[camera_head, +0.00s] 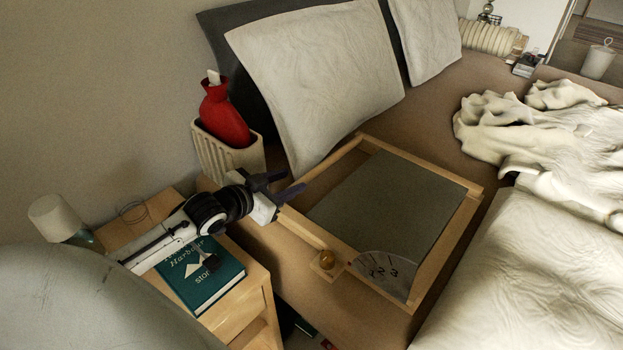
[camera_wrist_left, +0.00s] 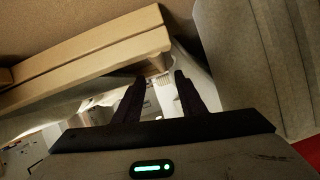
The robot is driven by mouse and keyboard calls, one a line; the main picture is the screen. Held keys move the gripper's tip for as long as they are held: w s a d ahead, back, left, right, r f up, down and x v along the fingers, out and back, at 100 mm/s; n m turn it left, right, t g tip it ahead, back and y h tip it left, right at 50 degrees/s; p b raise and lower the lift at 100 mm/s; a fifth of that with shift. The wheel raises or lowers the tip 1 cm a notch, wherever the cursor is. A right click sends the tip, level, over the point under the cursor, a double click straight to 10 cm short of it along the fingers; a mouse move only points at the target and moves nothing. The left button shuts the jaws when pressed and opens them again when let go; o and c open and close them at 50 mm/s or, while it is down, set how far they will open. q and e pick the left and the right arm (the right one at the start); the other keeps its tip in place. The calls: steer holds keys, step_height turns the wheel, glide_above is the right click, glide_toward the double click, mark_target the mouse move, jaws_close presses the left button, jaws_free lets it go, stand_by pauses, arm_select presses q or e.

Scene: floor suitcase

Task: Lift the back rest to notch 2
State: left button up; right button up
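The back rest (camera_head: 390,195) is a pale wooden frame with a grey panel, on the bed and close to flat. A pale dial (camera_head: 390,268) with marks and numbers, 2 and 3 readable, shows at its near corner. My left gripper (camera_head: 294,181) is at the frame's left corner, fingers apart. In the left wrist view its dark fingers (camera_wrist_left: 160,78) are open with nothing gripped between them, and a wooden bar (camera_wrist_left: 90,50) lies just beyond the tips. I cannot tell whether they touch it. My right gripper is not in view.
A bedside table (camera_head: 257,295) with a green book (camera_head: 205,283) stands under my left arm. A red bottle (camera_head: 222,113) sits in a cream ribbed holder (camera_head: 245,155) close behind the gripper. Pillows (camera_head: 315,80) stand behind the frame; rumpled bedding (camera_head: 545,125) lies right.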

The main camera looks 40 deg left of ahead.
mark_target(309, 175)
arm_select(q)
steer(key=b+x, duration=0.2)
steer(key=x, duration=0.7)
jaws_close()
